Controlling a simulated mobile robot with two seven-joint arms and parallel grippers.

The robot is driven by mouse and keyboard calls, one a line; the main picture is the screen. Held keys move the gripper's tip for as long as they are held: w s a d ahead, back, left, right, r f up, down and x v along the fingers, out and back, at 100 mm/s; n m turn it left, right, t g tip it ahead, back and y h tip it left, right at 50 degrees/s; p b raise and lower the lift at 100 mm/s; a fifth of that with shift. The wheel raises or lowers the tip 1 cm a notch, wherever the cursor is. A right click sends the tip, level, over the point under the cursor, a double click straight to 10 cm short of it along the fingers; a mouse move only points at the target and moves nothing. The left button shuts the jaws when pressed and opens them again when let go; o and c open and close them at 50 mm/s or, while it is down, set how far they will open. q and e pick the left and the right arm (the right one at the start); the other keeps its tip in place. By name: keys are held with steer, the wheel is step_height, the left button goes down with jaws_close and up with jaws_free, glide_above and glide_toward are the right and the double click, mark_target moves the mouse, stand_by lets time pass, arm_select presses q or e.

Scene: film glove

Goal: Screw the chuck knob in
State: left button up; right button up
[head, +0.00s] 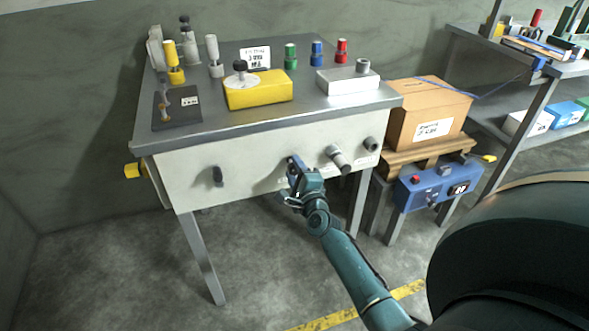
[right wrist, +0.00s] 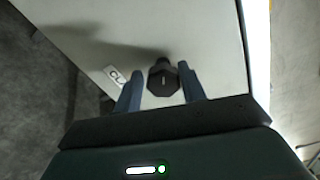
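My right gripper (head: 293,167) is at the bench's white front panel, its arm coming up from the lower right. In the right wrist view, a dark many-sided knob (right wrist: 163,80) with a light mark on its face sits between its two blue-grey fingers (right wrist: 160,84). A finger is close on each side; I cannot tell whether both press on it. My left gripper is not in view.
The panel also has a black knob (head: 218,176) to the left, and a grey cylinder (head: 339,158) and a small dark knob (head: 371,145) to the right. A cardboard box (head: 428,105) and a blue unit (head: 438,187) stand right of the bench.

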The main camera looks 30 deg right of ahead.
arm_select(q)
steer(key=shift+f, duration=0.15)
arm_select(e)
steer(key=shift+o, duration=1.4)
steer(key=shift+r, duration=0.1)
arm_select(q)
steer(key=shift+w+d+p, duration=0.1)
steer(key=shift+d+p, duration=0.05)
steer(key=shift+p, duration=0.2)
arm_select(e)
steer(key=v, duration=1.3)
